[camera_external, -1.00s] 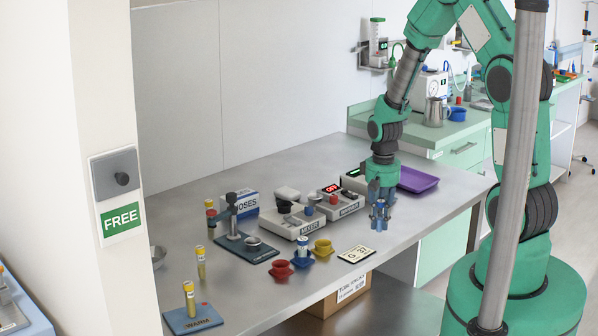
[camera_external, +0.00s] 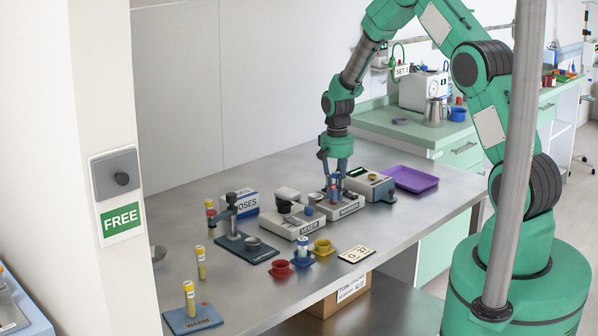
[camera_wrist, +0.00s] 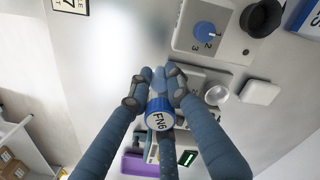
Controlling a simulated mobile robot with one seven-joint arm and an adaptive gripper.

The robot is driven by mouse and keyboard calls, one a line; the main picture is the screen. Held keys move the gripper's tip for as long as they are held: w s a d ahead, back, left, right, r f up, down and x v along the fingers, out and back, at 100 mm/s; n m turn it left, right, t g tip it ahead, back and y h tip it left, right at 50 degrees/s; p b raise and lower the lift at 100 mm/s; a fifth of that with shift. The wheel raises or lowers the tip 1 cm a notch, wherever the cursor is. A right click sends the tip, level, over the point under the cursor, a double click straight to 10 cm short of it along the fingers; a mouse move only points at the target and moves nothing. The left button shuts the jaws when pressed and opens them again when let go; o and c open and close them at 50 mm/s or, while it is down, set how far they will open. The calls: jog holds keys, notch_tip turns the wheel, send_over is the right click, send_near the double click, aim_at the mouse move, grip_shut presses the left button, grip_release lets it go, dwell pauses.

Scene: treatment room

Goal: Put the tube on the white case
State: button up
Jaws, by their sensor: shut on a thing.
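My gripper (camera_wrist: 154,90) is shut on a tube with a blue cap marked FN6 (camera_wrist: 159,120) in the wrist view. In the external view my gripper (camera_external: 337,180) points down above the bench, over or just in front of a pale device right of the mixer. The tube is hard to make out there. A small white rounded block, which looks like the white case (camera_wrist: 262,92), lies to the right of the gripper in the wrist view. It also shows in the external view (camera_external: 287,193), behind the mixer and left of my gripper, apart from it.
The mixer (camera_external: 296,226) and a device with a green display (camera_external: 368,184) flank my gripper. A purple tray (camera_external: 416,180) lies to the right. Coloured cups, including a red one (camera_external: 281,268), stand in front.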

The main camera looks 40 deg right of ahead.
jog(key=shift+m, duration=0.4)
jog(key=w+p, duration=0.1)
jog(key=w, duration=0.6)
jog(key=shift+d+r+p, duration=0.1)
jog(key=shift+d+p, duration=0.1)
jog(key=shift+p, duration=0.2)
jog(key=shift+w, duration=0.15)
send_over(293, 193)
jog(key=shift+f, duration=0.8)
jog(key=shift+f, duration=0.1)
jog(key=shift+f, duration=1.6)
jog(key=shift+f, duration=0.15)
